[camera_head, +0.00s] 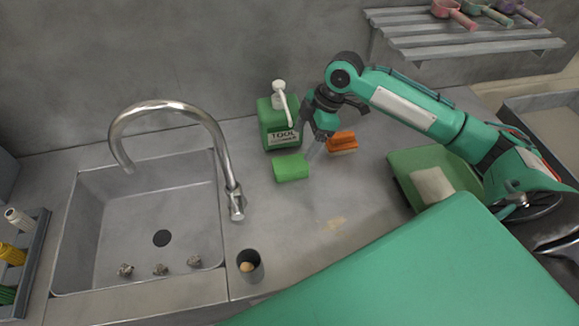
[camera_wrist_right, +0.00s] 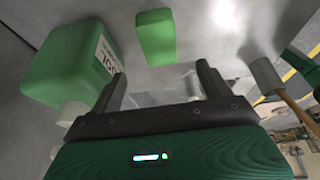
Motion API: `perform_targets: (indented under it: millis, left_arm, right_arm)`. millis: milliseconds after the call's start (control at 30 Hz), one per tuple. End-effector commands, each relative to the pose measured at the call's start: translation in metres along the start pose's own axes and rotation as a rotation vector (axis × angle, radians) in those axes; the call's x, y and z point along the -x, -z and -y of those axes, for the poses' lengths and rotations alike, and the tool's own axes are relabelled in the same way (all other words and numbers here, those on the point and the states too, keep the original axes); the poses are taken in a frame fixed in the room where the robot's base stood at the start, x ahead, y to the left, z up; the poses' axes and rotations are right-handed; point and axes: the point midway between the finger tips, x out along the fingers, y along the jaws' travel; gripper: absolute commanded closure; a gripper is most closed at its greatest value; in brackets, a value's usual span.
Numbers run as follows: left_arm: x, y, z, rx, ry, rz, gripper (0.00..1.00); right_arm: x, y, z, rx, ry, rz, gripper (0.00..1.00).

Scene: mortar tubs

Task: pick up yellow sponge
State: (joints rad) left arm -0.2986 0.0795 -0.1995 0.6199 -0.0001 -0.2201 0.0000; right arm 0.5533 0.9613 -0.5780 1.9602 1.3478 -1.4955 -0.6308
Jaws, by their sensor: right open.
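No sponge that is clearly yellow shows in either view. A bright green sponge-like block (camera_head: 291,168) lies on the grey counter in front of the green soap bottle; it also shows in the right wrist view (camera_wrist_right: 155,37). An orange block or brush (camera_head: 342,141) lies right of my right gripper. My right gripper (camera_head: 315,150) points down, open and empty, between the green block and the orange one. In the right wrist view its fingers (camera_wrist_right: 160,84) stand apart, with the green block beyond the tips. My left gripper is not in view.
The green soap bottle (camera_head: 278,123) stands close left of my right gripper. A sink (camera_head: 90,225) with a tall curved faucet (camera_head: 222,150) is at left. A dark cup (camera_head: 250,268) stands in front. A green tray (camera_head: 400,172) holding a pale block (camera_head: 432,186) is at right.

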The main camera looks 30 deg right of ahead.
Motion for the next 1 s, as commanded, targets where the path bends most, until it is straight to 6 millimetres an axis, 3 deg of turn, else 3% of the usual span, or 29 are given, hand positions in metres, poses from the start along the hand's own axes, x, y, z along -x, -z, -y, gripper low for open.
perform_targets:
  millis: [233, 567, 800, 1000]
  left_arm:
    - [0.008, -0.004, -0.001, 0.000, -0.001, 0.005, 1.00]
    - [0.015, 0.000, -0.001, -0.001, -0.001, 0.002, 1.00]
    - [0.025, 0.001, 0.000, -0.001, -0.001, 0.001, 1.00]
    - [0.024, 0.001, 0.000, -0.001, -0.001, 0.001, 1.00]
  right_arm:
    - [-0.044, 0.001, 0.000, -0.002, 0.003, -0.001, 0.20]
    - [-0.067, -0.001, 0.001, -0.001, 0.003, 0.000, 0.20]
    - [-0.102, -0.002, 0.000, -0.001, 0.002, 0.000, 0.20]
    - [-0.107, -0.003, 0.000, 0.000, 0.000, 0.001, 0.20]
